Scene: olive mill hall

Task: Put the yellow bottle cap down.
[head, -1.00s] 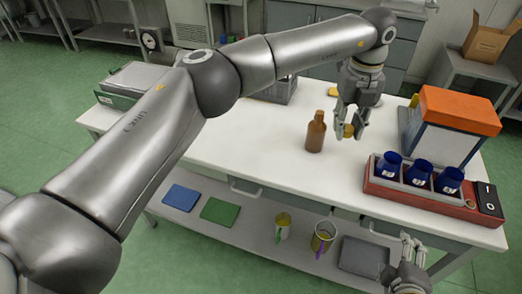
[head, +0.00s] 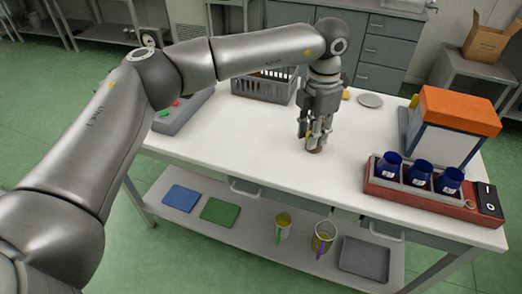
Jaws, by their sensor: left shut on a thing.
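My left gripper (head: 316,142) is low over the middle of the white table (head: 250,140), shut on what looks like the yellow bottle cap. Only a small yellowish patch shows between its fingers, so the cap is mostly hidden. The brown bottle (head: 314,151) is almost wholly covered by the gripper. Only its brown base shows on the tabletop below the fingertips. I cannot tell whether the cap touches the bottle. My right gripper is not in view.
Blue jars (head: 419,173) stand in a red and grey rack (head: 410,191) at the right, by an orange-topped box (head: 459,109). A grey basket (head: 262,87), a small yellow thing (head: 347,94) and a grey disc (head: 370,101) are at the back. The left front tabletop is clear.

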